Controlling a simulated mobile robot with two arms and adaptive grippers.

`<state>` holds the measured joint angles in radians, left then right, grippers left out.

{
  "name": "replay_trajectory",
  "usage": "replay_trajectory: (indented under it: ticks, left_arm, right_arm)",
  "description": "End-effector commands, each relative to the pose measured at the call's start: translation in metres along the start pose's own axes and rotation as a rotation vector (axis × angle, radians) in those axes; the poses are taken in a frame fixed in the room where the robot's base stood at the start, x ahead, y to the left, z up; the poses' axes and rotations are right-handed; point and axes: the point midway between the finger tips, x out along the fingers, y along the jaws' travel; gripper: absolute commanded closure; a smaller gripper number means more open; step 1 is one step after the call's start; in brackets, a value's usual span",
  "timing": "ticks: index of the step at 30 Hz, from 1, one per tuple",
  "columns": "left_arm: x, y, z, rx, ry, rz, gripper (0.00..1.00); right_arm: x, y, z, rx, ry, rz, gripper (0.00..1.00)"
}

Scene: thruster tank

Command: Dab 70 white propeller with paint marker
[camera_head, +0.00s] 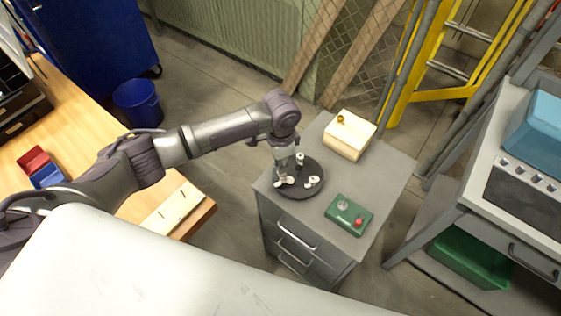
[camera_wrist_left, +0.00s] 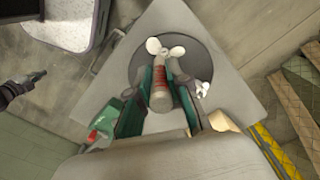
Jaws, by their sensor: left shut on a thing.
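A dark round plate (camera_head: 304,192) lies on the grey cabinet top and bears white propellers. One white propeller (camera_head: 312,181) is at its right, another (camera_head: 281,182) at its left beside my gripper, and a white piece (camera_head: 300,158) shows at the back. My left gripper (camera_head: 285,168) points down over the plate's left part. In the left wrist view its green fingers are shut on the paint marker (camera_wrist_left: 161,88), a grey cylinder with red bands. The marker's far end overlaps a white propeller (camera_wrist_left: 176,51); I cannot tell whether they touch. Another propeller (camera_wrist_left: 203,88) is right of the fingers.
A green box (camera_head: 348,214) with a red knob stands at the cabinet's front right, and a cream block (camera_head: 349,135) at its back. A workbench (camera_head: 480,205) is at right, a wooden table (camera_head: 80,120) at left. A dark shape (camera_wrist_left: 24,82), perhaps my right gripper, shows at the wrist view's left edge.

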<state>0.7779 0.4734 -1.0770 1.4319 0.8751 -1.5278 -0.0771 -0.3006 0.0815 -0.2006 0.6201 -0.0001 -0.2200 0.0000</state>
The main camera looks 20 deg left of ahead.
Motion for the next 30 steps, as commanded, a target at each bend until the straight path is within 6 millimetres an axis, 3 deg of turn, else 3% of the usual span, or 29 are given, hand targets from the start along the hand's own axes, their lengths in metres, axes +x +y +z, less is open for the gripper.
replay_trajectory:
  ticks: [30]
  left_arm:
    - [0.001, 0.0004, 0.0002, 0.0, -0.001, 0.001, 1.0]
  right_arm:
    - [-0.005, 0.0001, -0.0008, 0.001, 0.0, 0.0, 1.0]
